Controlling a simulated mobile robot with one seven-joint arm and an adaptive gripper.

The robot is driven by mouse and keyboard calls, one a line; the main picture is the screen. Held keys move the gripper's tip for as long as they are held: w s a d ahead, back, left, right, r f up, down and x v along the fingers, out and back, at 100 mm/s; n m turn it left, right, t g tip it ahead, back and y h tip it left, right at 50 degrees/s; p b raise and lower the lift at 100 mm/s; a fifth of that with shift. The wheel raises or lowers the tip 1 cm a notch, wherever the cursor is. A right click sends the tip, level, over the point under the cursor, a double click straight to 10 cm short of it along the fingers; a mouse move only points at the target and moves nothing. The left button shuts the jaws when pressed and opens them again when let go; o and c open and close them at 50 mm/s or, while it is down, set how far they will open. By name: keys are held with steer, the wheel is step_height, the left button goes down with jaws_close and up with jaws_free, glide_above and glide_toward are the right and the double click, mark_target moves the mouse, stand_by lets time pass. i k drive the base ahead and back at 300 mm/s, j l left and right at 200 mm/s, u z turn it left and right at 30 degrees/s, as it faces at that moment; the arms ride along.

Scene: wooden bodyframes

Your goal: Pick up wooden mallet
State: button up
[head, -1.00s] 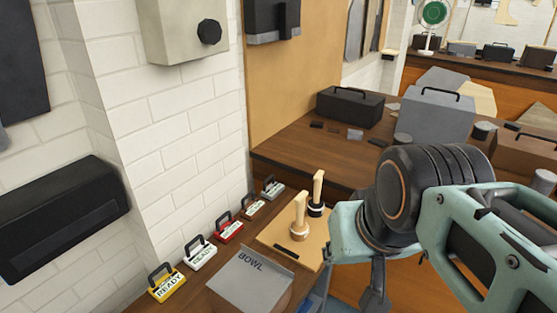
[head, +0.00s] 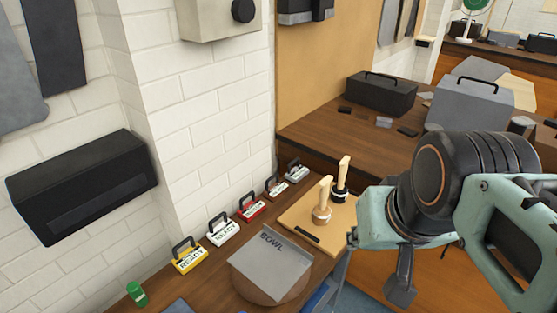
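A mallet with a light wooden head and an upright handle (head: 322,199) stands on a tan board on the bench. A second one with a black head and a wooden handle (head: 342,178) stands just behind it to the right. My teal and black arm fills the right side of the head view. A dark part at its end, my gripper (head: 401,283), points down right of the board, apart from both mallets. Its fingers are not clear, so I cannot tell whether it is open or shut.
The tan board (head: 298,232) lies beside a grey sheet marked BOWL (head: 270,262) over a round wooden piece. Several READY tags, including a yellow one (head: 189,257), line the white wall. A green item (head: 137,293) is at lower left. Dark boxes (head: 381,95) stand behind.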

mark_target(321, 214)
steer(key=i+l+u, duration=0.2)
steer(key=i+l, duration=0.2)
steer(key=i+l+u, duration=0.25)
steer(key=l, duration=0.3)
steer(key=k+u, duration=0.2)
steer(key=u, duration=0.15)
steer(key=i+l+z, duration=0.2)
steer(key=i+l, duration=0.25)
steer(key=i, duration=0.1)
